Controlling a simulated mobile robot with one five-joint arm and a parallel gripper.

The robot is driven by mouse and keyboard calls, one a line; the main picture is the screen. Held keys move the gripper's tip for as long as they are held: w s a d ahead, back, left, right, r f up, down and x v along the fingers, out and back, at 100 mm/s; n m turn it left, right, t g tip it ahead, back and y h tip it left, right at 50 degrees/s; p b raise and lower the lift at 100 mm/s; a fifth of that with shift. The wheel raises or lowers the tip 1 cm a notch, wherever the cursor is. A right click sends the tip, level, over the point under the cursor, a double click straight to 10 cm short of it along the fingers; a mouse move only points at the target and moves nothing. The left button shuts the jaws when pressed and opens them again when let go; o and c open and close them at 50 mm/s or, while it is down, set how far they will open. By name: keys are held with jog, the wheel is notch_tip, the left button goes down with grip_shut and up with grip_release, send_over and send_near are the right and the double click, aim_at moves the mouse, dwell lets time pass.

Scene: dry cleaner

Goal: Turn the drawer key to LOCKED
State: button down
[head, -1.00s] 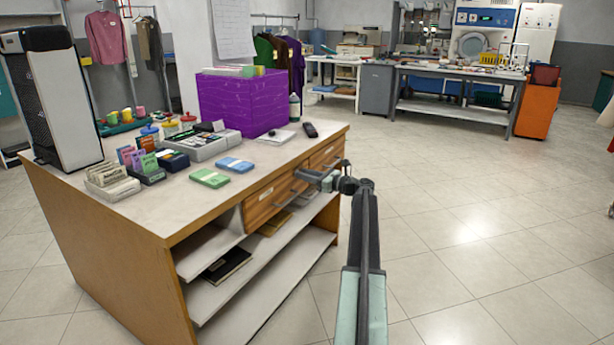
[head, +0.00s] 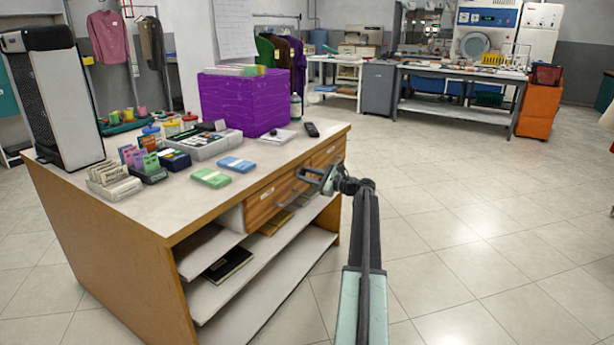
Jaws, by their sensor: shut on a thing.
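The wooden drawers (head: 270,197) are set under the top of the counter, with dark bar handles on their fronts. They look closed. My gripper (head: 318,177) is at the drawer fronts, close to the right end of the counter, reached by my arm from the lower right. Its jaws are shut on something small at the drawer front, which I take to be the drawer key. The key itself and any LOCKED mark are hidden or too small to make out, so I cannot tell the key's angle.
Open shelves (head: 262,268) lie under the drawers. The tiled floor (head: 480,220) to the right is clear.

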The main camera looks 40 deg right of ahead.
jog(key=n, duration=1.1)
jog(key=shift+s+a+f, duration=0.1)
jog(key=shift+f, duration=0.1)
dwell(0.5)
jog(key=c, duration=1.1)
grip_release()
jog(key=v, duration=0.7)
jog(key=shift+s, duration=0.35)
